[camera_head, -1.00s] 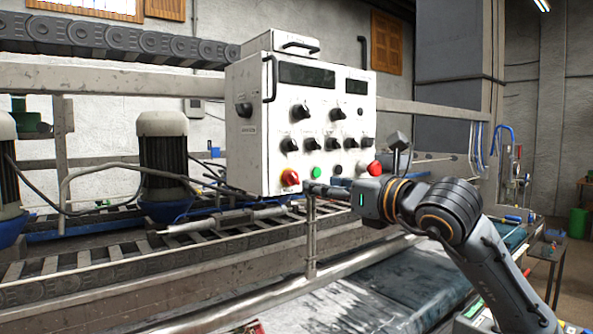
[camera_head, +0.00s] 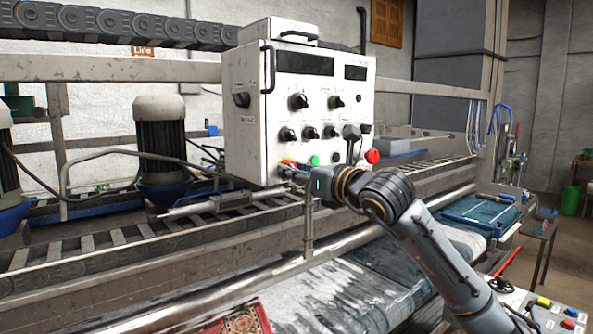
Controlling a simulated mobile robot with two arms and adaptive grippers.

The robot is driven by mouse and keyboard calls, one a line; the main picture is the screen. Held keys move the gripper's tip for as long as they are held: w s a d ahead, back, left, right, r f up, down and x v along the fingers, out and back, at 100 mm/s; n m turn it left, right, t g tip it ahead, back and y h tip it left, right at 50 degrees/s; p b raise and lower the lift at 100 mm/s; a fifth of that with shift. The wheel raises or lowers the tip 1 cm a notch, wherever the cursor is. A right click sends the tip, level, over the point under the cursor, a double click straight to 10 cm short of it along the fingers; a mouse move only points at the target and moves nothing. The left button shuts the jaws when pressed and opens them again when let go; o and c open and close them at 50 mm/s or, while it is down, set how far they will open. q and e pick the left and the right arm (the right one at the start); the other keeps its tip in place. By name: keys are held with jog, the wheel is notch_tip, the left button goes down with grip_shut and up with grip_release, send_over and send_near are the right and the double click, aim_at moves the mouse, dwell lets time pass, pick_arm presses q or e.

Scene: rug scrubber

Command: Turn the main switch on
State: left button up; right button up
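The white control box (camera_head: 244,136) stands in the middle of the head view with several black knobs on its front. A red and yellow rotary switch (camera_head: 288,162) is at the lower left of that front, partly hidden by my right gripper. A black rotary knob (camera_head: 241,99) is on the box's left side face. My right gripper (camera_head: 285,172) reaches in from the right, its fingertips at the lower edge of the red and yellow switch. Contact cannot be told, nor whether the fingers are open or shut. My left gripper is out of view.
A green button (camera_head: 314,160) and a red mushroom button (camera_head: 372,156) are on the same front, close to my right gripper and wrist. A metal rail (camera_head: 240,288) and roller conveyor run below the box. A second button panel (camera_head: 556,318) is at the lower right.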

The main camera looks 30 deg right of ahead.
grip_shut()
jog(key=m+b, duration=0.8)
jog(key=m, duration=0.7)
jog(key=shift+r+m, duration=0.1)
jog(key=shift+m, duration=0.6)
